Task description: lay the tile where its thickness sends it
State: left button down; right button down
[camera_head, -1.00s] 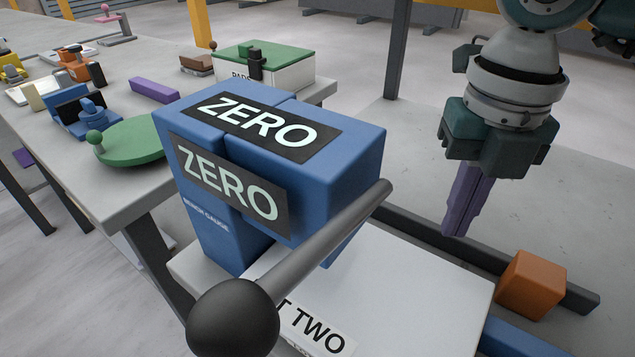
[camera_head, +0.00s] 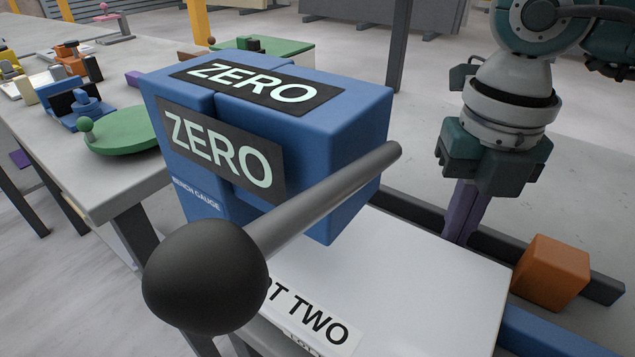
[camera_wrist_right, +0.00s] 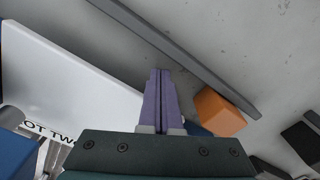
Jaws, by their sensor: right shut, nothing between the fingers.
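A blue bench gauge (camera_head: 345,115) marked ZERO on its top and front stands in the middle of the head view. A grey rod (camera_head: 330,200) ending in a black ball (camera_head: 205,277) crosses in front of it. A pale slab-like surface (camera_head: 440,265) with a label partly reading "OT TWO" lies below; it also shows in the wrist view (camera_wrist_right: 60,80). I cannot pick out the tile for certain. My right gripper (camera_head: 462,238), with purple fingers, is shut and empty beyond the far right edge of the pale surface; its fingertips show in the wrist view (camera_wrist_right: 160,75). My left gripper is out of view.
An orange block (camera_head: 552,272) sits right of my right gripper beside a dark rail (camera_head: 602,289). A blue bar (camera_head: 545,335) lies nearer. At left, a grey table (camera_head: 110,185) carries a green disc (camera_head: 125,135) and several small objects. Grey floor lies beyond the rail.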

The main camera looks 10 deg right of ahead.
aim_at(448, 248)
jog(key=shift+s+a+r+p, duration=0.1)
jog(key=shift+s+a+p, duration=0.55)
jog(key=shift+s+a, duration=0.1)
jog(key=shift+s+a+p, duration=0.35)
jog(key=shift+s+a, duration=0.15)
jog(key=shift+a, duration=0.2)
jog(key=shift+w+d, duration=0.1)
jog(key=shift+w, duration=0.05)
jog(key=shift+w+d, duration=0.25)
jog(key=shift+d, duration=0.15)
notch_tip(448, 248, up, 9)
jog(key=p, duration=0.7)
